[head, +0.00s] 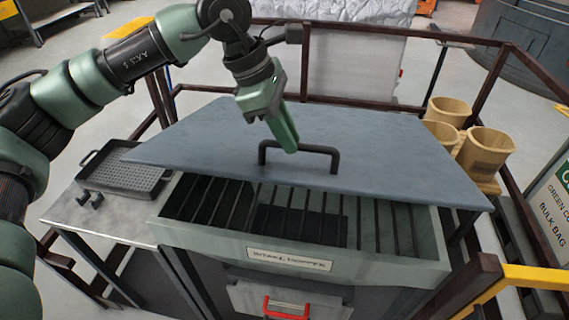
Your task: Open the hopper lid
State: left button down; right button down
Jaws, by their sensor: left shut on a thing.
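The hopper lid (225,138) is a wide blue-grey plate with a black bar handle (325,152) near its front edge. It sits above and behind the front of the hopper (400,256), leaving a dark opening with a metal grate (210,205) in view. My left gripper (288,142) points down onto the handle and is shut on its upper bar. The lid's contact with the hopper's rear is hidden. My right gripper is not in view.
A steel side table (100,222) with a perforated tray (128,178) stands at the left. Brown railings surround the hopper. Tan buckets (487,150) stand at the right. A yellow rail (535,276) and a bulk bag sign (555,200) are at the right edge.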

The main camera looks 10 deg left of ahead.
pick_arm(q)
jog(key=w+r+p, duration=0.9)
jog(key=r, duration=0.4)
jog(key=shift+r, duration=0.25)
jog(key=shift+a+f, duration=0.1)
